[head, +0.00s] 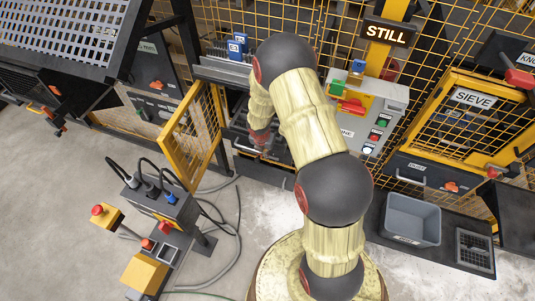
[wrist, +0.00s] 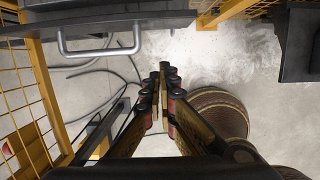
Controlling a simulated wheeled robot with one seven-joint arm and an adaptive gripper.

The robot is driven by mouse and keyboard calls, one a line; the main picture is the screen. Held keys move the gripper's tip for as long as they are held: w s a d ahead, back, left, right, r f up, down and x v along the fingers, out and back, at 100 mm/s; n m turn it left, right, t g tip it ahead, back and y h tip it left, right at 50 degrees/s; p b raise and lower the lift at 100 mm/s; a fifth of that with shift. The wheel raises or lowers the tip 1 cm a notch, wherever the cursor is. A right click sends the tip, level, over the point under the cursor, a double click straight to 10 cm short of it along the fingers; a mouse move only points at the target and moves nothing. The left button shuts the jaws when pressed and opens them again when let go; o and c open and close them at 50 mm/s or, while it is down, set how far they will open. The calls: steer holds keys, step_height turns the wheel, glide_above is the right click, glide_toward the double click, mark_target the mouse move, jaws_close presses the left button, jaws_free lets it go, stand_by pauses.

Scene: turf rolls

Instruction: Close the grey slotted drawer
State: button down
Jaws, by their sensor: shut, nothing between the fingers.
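The grey slotted drawer (head: 243,137) sits low in the machine at the middle of the head view and stands out from it. Its inside is dark and partly hidden by my arm. In the wrist view, a dark front edge (wrist: 110,20) with a grey bar handle (wrist: 98,51) shows at upper left and looks like this drawer. My gripper (head: 262,143) is shut and empty, over the drawer area in the head view. In the wrist view, the fingertips (wrist: 163,72) are together, right of the handle and apart from it in the picture.
An open yellow mesh door (head: 196,136) stands left of the drawer. A control post (head: 165,208) with cables is at front left. A grey control box (head: 368,115) is to the right. A grey bin (head: 411,220) sits at lower right. Floor at left is clear.

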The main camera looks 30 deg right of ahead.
steer(key=a+r+t+b, duration=0.1)
steer(key=a+b, duration=0.3)
steer(key=b, duration=0.5)
steer(key=w+d+f+h+b, duration=0.1)
steer(key=w+d+f+b, duration=0.3)
steer(key=d+f, duration=0.3)
steer(key=shift+w+f, duration=0.15)
steer(key=shift+f, duration=0.55)
steer(key=shift+d, duration=0.15)
